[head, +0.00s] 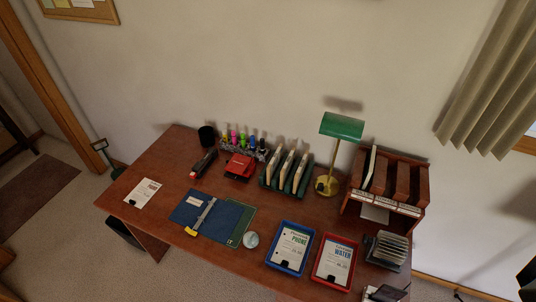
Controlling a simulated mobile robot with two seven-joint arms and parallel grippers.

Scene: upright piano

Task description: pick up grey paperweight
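A round, pale grey disc, which looks like the grey paperweight (251,240), lies on the brown desk (170,215) near its front edge, in the head view. It sits just beside the lower right corner of a green mat (236,238) and left of a blue tray (270,263). Nothing covers it. Neither of my grippers can be made out in this view.
A blue folder (188,208) lies on the mat. A red tray (318,277) stands right of the blue one. A green lamp (341,127), a file rack (267,183) and a wooden sorter (420,200) stand behind. A dark shape (527,280) at the right edge is unclear.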

